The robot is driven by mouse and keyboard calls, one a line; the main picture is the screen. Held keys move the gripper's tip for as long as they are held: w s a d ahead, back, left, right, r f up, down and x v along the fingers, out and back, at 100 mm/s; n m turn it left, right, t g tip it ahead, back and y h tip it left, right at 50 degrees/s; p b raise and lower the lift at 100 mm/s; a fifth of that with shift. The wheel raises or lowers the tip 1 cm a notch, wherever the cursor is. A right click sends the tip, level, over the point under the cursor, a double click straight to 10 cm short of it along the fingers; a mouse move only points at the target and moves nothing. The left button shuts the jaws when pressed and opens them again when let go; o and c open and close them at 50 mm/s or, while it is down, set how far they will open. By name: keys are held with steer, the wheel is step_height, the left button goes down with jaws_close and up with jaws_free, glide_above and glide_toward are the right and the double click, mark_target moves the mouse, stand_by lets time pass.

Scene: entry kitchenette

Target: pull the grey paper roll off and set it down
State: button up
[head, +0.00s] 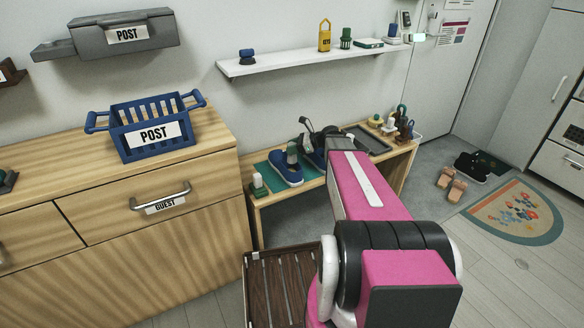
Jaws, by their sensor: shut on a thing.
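A small grey roll (292,153), which looks like the grey paper roll, stands upright at the opening of a blue shoe (287,174) on the low wooden bench. My gripper (303,145) is over the bench beside this roll and is shut on it. The fingertips are small and dark, and partly hidden by my own wrist. A second blue shoe (317,159) shows partly behind my gripper. I cannot tell whether the roll is still touching the shoe.
The bench holds a green mat (264,172), a green-topped brush (259,185), a dark tray (367,139) and several small items at its right end. A wall shelf (300,62) runs above. A wooden cabinet with a blue post basket (152,151) stands left.

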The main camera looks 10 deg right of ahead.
steer(key=shift+r, duration=0.15)
steer(key=shift+r, duration=1.95)
